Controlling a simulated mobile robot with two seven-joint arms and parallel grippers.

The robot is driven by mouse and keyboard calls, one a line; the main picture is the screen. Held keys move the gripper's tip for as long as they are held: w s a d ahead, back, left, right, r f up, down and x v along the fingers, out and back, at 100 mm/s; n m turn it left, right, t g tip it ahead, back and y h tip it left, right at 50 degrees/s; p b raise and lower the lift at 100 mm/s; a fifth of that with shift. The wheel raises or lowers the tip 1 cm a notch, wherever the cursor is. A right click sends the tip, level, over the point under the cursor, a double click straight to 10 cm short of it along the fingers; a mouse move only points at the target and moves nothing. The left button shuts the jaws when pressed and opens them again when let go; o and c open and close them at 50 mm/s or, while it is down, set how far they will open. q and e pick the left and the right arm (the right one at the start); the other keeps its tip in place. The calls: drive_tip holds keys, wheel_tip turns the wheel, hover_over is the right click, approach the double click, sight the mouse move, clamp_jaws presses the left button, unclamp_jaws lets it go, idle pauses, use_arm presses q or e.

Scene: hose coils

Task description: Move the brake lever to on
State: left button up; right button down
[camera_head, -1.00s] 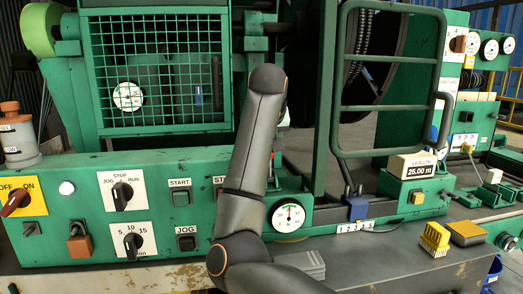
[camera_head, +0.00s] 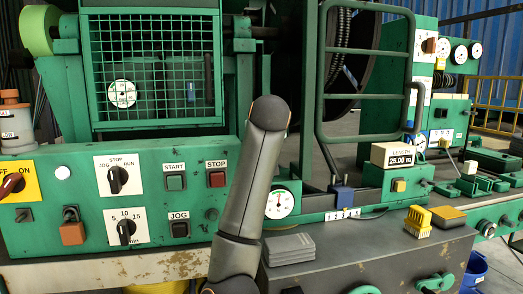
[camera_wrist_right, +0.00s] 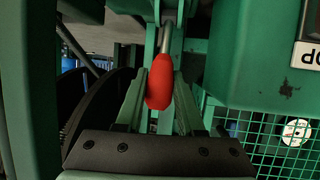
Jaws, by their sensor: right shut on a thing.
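The brake lever shows in the right wrist view as a red grip (camera_wrist_right: 160,85) on a thin grey metal rod. My right gripper (camera_wrist_right: 164,98) has one green-looking finger on each side of the red grip and is shut on it. In the head view my right arm rises from the bottom middle in front of the machine. Its gripper and the lever are hidden behind the arm there, and no on or off marking for the lever is readable. My left gripper is in neither view.
The green control panel (camera_head: 85,200) carries several knobs and buttons, with a red STOP button (camera_head: 216,179) left of my arm. A mesh guard (camera_head: 152,70) is above it. A round gauge (camera_head: 280,201) and a tubular frame (camera_head: 320,75) stand close to the arm's right.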

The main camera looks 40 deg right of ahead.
drive_tip(key=shift+s+a+f+t+b, duration=0.2)
drive_tip(key=shift+s+f+t+b, duration=0.05)
drive_tip(key=shift+t+b, duration=0.2)
drive_tip(key=shift+s+h, duration=0.1)
drive_tip(key=shift+h, duration=0.2)
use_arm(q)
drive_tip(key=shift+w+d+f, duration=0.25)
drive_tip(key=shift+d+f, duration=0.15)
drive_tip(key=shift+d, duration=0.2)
use_arm(e)
drive_tip(key=c, duration=0.5)
unclamp_jaws()
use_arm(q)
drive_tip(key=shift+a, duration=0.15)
use_arm(e)
drive_tip(key=shift+a+r, duration=0.1)
